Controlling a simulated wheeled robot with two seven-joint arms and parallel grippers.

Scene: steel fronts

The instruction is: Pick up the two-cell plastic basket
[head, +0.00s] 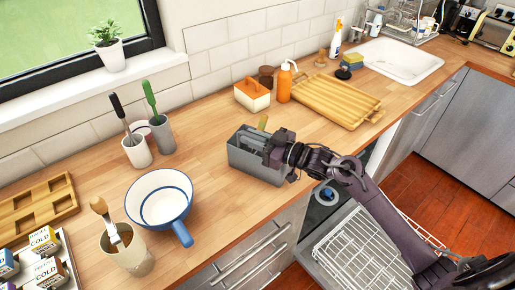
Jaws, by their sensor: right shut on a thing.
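The two-cell plastic basket (252,164) is a grey box near the counter's front edge, in the middle of the head view. My right gripper (265,147) reaches in from the right and is shut on the basket at its upper part. The gripper and wrist hide the basket's right side and part of its inside. I cannot tell whether the basket touches the counter. My left gripper is not in view.
A white pan (160,197) with a blue handle and a utensil cup (128,251) stand to the left. Behind are an orange bottle (284,84), a box (252,95) and a wooden tray (338,99). An open dishwasher rack (365,250) lies below right.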

